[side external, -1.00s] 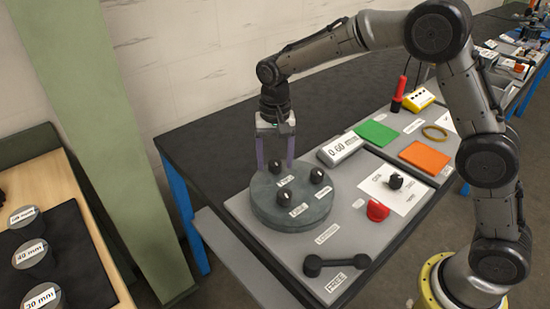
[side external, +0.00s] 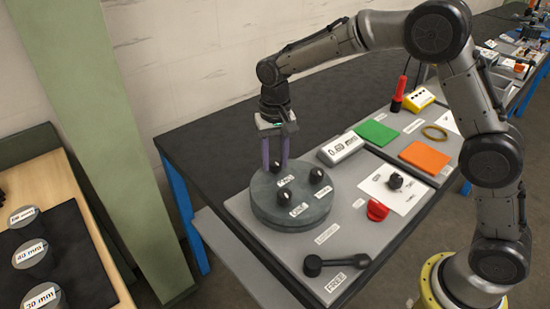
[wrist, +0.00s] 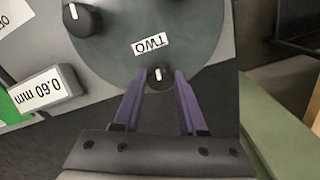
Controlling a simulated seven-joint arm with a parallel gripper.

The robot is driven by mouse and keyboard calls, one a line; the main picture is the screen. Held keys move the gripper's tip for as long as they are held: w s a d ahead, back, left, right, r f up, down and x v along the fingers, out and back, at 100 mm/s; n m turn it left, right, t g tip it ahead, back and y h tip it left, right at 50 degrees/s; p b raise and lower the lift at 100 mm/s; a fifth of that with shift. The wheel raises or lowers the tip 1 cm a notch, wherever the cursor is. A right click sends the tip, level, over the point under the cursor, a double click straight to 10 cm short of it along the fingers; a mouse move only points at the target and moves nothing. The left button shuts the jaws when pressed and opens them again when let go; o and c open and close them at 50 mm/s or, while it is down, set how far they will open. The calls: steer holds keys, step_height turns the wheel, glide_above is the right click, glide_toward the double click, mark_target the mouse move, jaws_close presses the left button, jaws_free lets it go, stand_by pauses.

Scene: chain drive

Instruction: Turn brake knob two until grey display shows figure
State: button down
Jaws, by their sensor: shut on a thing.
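Brake knob two (wrist: 159,76) is a small black knob with a white mark, beside an upside-down TWO label (wrist: 151,45) in the wrist view. It stands on the round grey-green disc (side external: 264,211), at the disc's back edge in the side view. My gripper (wrist: 160,78) points down with its purple fingers shut on knob two; it also shows in the side view (side external: 275,166). The grey display (wrist: 40,90) reads 0.60 mm and lies upside down in the wrist view; it stands right of the disc in the side view (side external: 341,148).
Two other black knobs (side external: 317,176) (side external: 284,197) stand close on the disc. A red knob (side external: 377,210), a black knob on a white card (side external: 395,181) and a black lever (side external: 335,262) are nearby. Green (side external: 376,133) and orange (side external: 424,155) pads lie farther right.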

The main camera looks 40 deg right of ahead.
steer(key=n, duration=0.5)
steer(key=shift+n, duration=0.3)
steer(key=n, duration=0.5)
steer(key=shift+d, duration=0.1)
steer(key=n, duration=0.5)
steer(key=shift+n, duration=0.4)
steer(key=n, duration=0.5)
steer(key=shift+w+r, duration=0.1)
steer(key=shift+n, duration=0.4)
steer(key=shift+c, duration=2.3)
jaws_free()
